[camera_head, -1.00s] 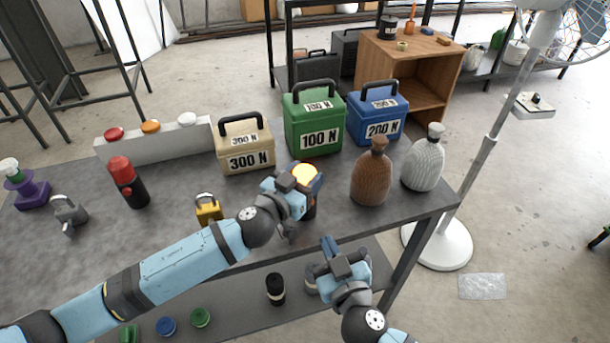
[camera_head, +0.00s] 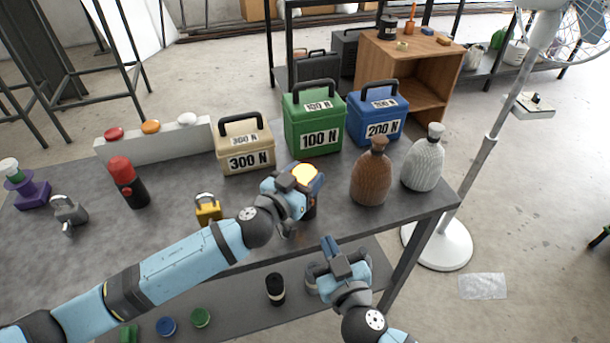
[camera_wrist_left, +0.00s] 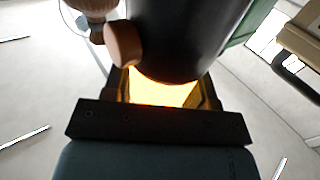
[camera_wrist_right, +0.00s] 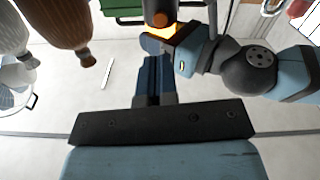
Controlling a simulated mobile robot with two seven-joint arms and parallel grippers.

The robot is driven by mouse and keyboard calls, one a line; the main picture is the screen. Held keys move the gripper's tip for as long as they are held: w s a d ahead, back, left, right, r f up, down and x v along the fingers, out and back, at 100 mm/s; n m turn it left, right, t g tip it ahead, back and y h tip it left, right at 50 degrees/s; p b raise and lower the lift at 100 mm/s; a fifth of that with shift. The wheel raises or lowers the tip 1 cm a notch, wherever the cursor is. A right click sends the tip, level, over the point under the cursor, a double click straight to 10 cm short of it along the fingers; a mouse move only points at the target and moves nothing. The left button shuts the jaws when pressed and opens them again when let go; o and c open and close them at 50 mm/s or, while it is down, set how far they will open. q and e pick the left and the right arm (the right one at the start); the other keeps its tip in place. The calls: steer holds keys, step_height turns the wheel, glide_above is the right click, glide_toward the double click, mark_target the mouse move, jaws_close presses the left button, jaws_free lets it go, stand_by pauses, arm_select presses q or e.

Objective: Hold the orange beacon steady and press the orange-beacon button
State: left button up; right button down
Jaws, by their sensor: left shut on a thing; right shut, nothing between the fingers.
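The orange beacon (camera_head: 307,174), with a black body and a bright orange-yellow top, is near the table's front edge. My left gripper (camera_head: 298,184) is shut on it. In the left wrist view its dark body (camera_wrist_left: 190,35) and glowing top (camera_wrist_left: 163,90) show between the fingers, with a brownish-orange round knob (camera_wrist_left: 123,43) on its side. The knob also shows in the right wrist view (camera_wrist_right: 159,19). My right gripper (camera_head: 329,243) is shut and empty, lower and in front of the table edge, apart from the beacon. An orange button (camera_head: 150,126) sits on a white block at the back left.
The white block (camera_head: 165,148) also bears a red and a white button. A red beacon (camera_head: 127,182), a yellow padlock (camera_head: 208,210), tan (camera_head: 246,147), green (camera_head: 315,125) and blue (camera_head: 378,115) weights, and brown (camera_head: 371,175) and white (camera_head: 423,160) bottles stand on the table.

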steer(key=shift+w+a+f+m+g+y, duration=0.1)
steer(key=shift+w+a+m+g+y, duration=0.3)
steer(key=shift+w+m+g+y, duration=1.15)
steer(key=shift+w+a+f+g+y, duration=0.1)
steer(key=shift+w+a+g+y, duration=0.6)
steer(key=shift+y, duration=1.95)
steer(key=shift+w+a+f+m+g+y, duration=0.1)
steer(key=shift+w+m+g+y, duration=0.65)
steer(key=shift+w+g+y, duration=1.05)
steer(key=shift+s+t+y, duration=0.25)
steer(key=shift+y, duration=0.05)
